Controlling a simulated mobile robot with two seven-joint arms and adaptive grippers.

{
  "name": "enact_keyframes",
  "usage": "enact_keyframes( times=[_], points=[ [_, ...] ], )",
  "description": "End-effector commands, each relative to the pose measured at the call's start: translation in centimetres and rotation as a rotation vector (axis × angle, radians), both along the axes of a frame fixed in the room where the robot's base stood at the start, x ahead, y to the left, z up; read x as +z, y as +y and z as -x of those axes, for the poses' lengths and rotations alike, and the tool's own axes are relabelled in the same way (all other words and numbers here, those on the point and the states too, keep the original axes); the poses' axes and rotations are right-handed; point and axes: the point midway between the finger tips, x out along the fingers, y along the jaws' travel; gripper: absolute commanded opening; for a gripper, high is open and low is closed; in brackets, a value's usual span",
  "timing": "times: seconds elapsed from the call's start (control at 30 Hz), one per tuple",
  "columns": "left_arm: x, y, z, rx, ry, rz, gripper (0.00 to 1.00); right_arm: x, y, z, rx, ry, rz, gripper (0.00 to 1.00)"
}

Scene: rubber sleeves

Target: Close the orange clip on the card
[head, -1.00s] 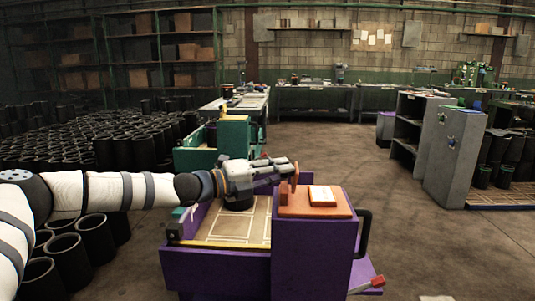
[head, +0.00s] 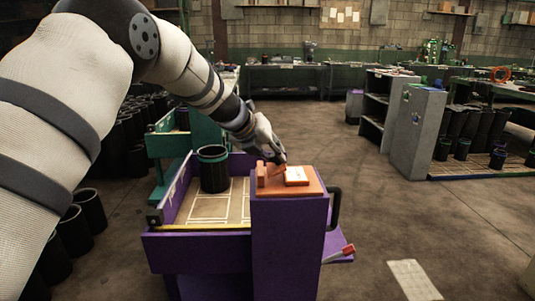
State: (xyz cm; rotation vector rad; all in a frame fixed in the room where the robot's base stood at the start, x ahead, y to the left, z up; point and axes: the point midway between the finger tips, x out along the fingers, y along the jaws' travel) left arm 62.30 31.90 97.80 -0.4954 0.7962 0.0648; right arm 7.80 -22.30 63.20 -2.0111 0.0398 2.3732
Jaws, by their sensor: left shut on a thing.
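An orange board (head: 312,189) lies on top of the purple post of the cart. A white card (head: 296,175) with an orange edge lies on it. The orange clip (head: 263,178) is at the card's left side, and its slanting part leans toward the card. My left gripper (head: 279,160) reaches down to the clip from the upper left and is shut on it. The fingers hide part of the clip, so I cannot tell whether it touches the card. My right gripper is not in view.
The purple cart (head: 290,245) has a dark handle (head: 334,207) at its right and a small red-tipped pedal (head: 348,249) lower down. A black sleeve (head: 213,172) stands in its tray. Grey shelving (head: 418,135) stands to the right. Floor around the right side is open.

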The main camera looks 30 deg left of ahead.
Motion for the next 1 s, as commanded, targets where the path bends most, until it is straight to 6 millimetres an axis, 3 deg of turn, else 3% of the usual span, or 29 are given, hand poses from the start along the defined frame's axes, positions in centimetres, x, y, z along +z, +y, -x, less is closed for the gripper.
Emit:
enact_keyframes(
  times=[0.5,1.0],
  points=[
    [-1.6,-1.6,-0.9,-0.004,0.193,-0.304,0.00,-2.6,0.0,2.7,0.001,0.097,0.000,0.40],
    [-1.9,-1.7,-0.9,-0.003,0.244,-0.375,0.00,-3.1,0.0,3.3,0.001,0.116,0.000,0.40]
  ],
)
